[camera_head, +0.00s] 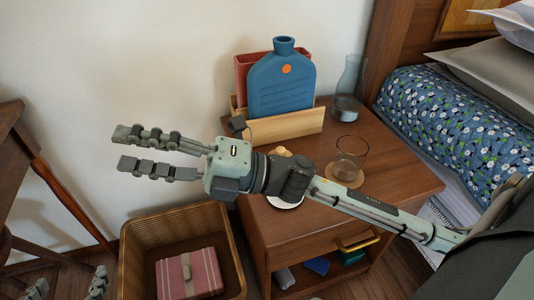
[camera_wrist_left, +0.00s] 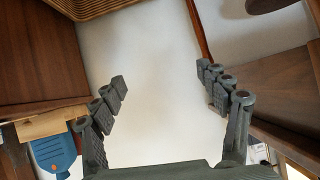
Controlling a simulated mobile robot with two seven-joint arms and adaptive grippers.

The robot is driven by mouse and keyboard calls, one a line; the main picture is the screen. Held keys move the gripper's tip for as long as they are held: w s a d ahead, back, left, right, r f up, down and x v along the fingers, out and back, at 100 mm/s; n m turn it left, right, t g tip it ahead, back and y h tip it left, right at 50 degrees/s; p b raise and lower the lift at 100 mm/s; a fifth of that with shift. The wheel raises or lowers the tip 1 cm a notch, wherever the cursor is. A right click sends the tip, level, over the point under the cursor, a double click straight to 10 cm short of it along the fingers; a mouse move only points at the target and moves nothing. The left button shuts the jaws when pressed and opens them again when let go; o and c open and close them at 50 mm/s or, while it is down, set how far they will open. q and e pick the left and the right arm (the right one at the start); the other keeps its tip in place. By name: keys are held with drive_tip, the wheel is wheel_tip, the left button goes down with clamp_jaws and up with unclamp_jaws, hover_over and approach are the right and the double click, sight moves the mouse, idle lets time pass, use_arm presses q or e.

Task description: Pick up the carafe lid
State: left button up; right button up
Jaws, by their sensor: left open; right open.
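The clear glass carafe (camera_head: 348,88) stands at the back right of the nightstand, with no lid seen on its top. A small tan rounded thing (camera_head: 281,151) shows just behind my right wrist; it may be the carafe lid, but it is partly hidden. My right gripper (camera_head: 121,148) is open and empty, pointing left, away from it and left of the nightstand. My left gripper (camera_head: 68,287) is open at the lower left edge; in the left wrist view (camera_wrist_left: 165,82) nothing is between its fingers.
The nightstand (camera_head: 397,180) holds a wooden holder (camera_head: 290,127) with a blue bottle (camera_head: 282,85), and a drinking glass (camera_head: 350,150) on a coaster. My right arm crosses over its front. A wicker basket (camera_head: 135,235) stands left, a bed (camera_head: 440,120) right, a wooden desk (camera_head: 15,150) far left.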

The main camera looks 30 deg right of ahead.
wheel_tip(320, 180, down, 4)
drive_tip(key=d+r+n+g+h, duration=0.1)
drive_tip(key=d+n+g, duration=0.1)
drive_tip(key=n+g, duration=0.45)
drive_tip(key=n+g+h+p, duration=0.1)
drive_tip(key=n+h+p, duration=0.1)
drive_tip(key=n+h, duration=0.95)
approach(280, 149)
drive_tip(key=a+m+h, duration=0.2)
drive_tip(key=a+h, duration=0.1)
drive_tip(key=shift+w+d+f, duration=0.2)
drive_tip(key=shift+f, duration=0.35)
drive_tip(key=x, duration=0.7)
drive_tip(key=shift+a, duration=0.15)
use_arm(q)
drive_tip(key=s+a+f+n+g+y, duration=0.1)
drive_tip(key=s+a+f+g+y, duration=0.2)
drive_tip(key=s+a+f+g, duration=0.4)
drive_tip(key=s+a, duration=0.3)
drive_tip(key=s, duration=0.1)
drive_tip(key=shift+y, duration=0.3)
use_arm(e)
drive_tip(key=shift+c, duration=0.4)
drive_tip(key=c, duration=0.9)
